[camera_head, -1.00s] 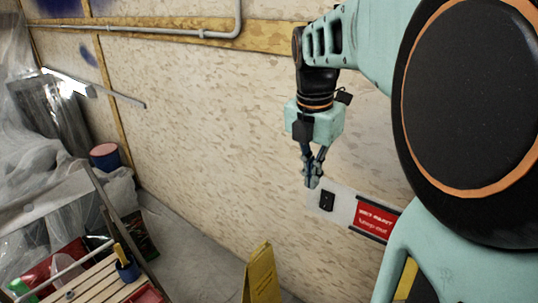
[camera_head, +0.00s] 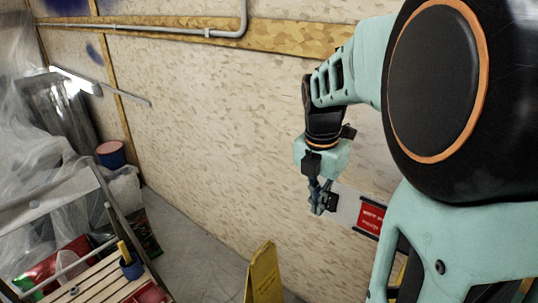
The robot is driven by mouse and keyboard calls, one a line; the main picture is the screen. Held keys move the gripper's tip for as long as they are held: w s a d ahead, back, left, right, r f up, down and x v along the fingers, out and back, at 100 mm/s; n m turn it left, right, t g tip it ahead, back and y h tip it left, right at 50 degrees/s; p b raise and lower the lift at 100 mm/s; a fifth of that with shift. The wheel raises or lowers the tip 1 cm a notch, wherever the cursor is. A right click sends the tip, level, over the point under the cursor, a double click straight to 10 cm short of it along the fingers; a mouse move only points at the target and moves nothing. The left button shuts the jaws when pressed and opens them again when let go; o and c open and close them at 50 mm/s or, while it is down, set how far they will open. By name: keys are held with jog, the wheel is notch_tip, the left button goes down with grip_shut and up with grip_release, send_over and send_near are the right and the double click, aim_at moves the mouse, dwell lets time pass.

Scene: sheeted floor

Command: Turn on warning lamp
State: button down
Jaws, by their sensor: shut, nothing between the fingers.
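A black switch (camera_head: 332,202) sits on a pale plate (camera_head: 348,207) on the wall, to the left of a red sign (camera_head: 371,217) with white lettering. My gripper (camera_head: 317,211) points down and is shut and empty. Its fingertips are at the left edge of the switch in the picture and cover part of it. I cannot tell whether they touch it. No warning lamp can be made out in view.
A yellow floor sign (camera_head: 264,275) stands on the floor below the gripper. A slatted wooden bench (camera_head: 100,283) with a blue cup (camera_head: 131,267) is at lower left. A bucket (camera_head: 111,154) and plastic sheeting are at far left. The floor between is clear.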

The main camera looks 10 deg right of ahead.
aim_at(330, 202)
jog(key=w+d+f, duration=0.1)
jog(key=w+d+f+p, duration=0.1)
jog(key=d+f, duration=0.1)
jog(key=shift+w+d+f, duration=0.1)
jog(key=shift+w+d, duration=0.1)
jog(key=shift+w, duration=0.15)
jog(key=shift+f, duration=0.1)
jog(key=shift+w+d+t+h+b, duration=0.1)
jog(key=shift+d+t+h+b, duration=0.15)
jog(key=shift+b, duration=0.3)
